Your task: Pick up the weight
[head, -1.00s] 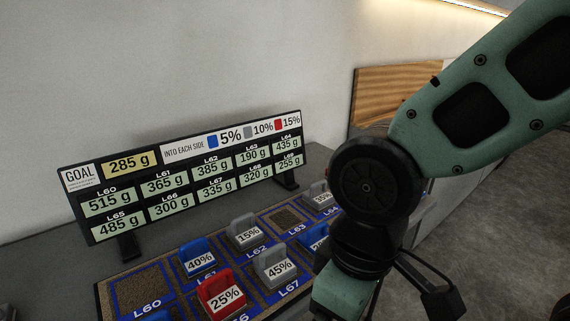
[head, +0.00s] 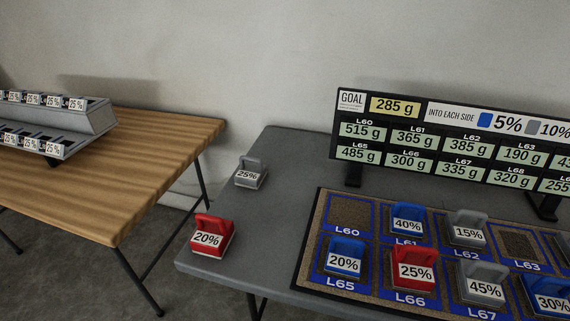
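Several weights with handles and percent labels are in the head view; which one the task means cannot be told. A grey 25% weight (head: 250,173) and a red 20% weight (head: 211,237) stand off the board, on the left part of the grey table. On the board (head: 308,243) are a blue 40% weight (head: 407,219), a grey 15% weight (head: 467,230), a blue 20% weight (head: 345,259), a red 25% weight (head: 416,268), a grey 45% weight (head: 483,284) and a blue 30% weight (head: 549,297). My gripper is not in view.
The grey table (head: 285,165) carries a sign (head: 460,140) showing a 285 g goal. Squares L60 (head: 348,213) and L63 are empty. A wooden table (head: 145,165) at left holds a grey rack (head: 75,122) with 25% labels. A floor gap separates the tables.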

